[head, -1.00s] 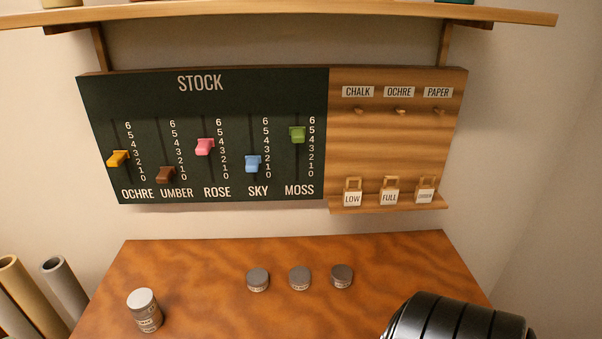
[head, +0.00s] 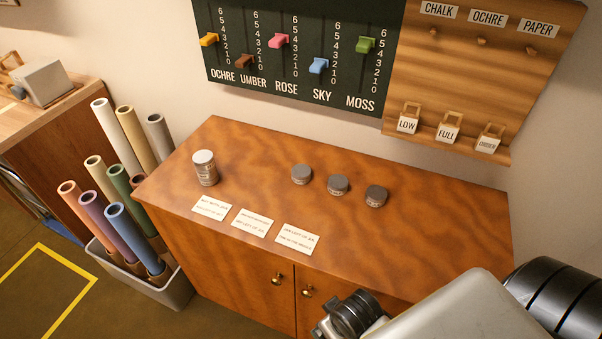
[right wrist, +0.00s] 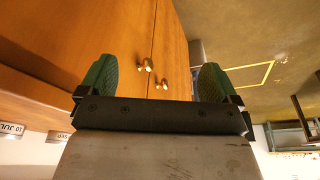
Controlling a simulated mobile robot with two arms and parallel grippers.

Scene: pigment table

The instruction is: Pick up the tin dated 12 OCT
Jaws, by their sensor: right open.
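Three small grey tins stand in a row on the wooden cabinet top: a left tin (head: 301,174), a middle tin (head: 337,185) and a right tin (head: 376,196). Their dates are too small to read in the head view. My right arm enters the head view at the lower right, apart from the tins. My left gripper is not in view.
Several white cards (head: 253,223) lie along the cabinet top's front edge. A bin (head: 170,291) of coloured paper rolls stands left of the cabinet. The stock board (head: 300,60) and a wooden tag panel (head: 475,75) hang behind. The cabinet top (head: 440,230) is clear at the right.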

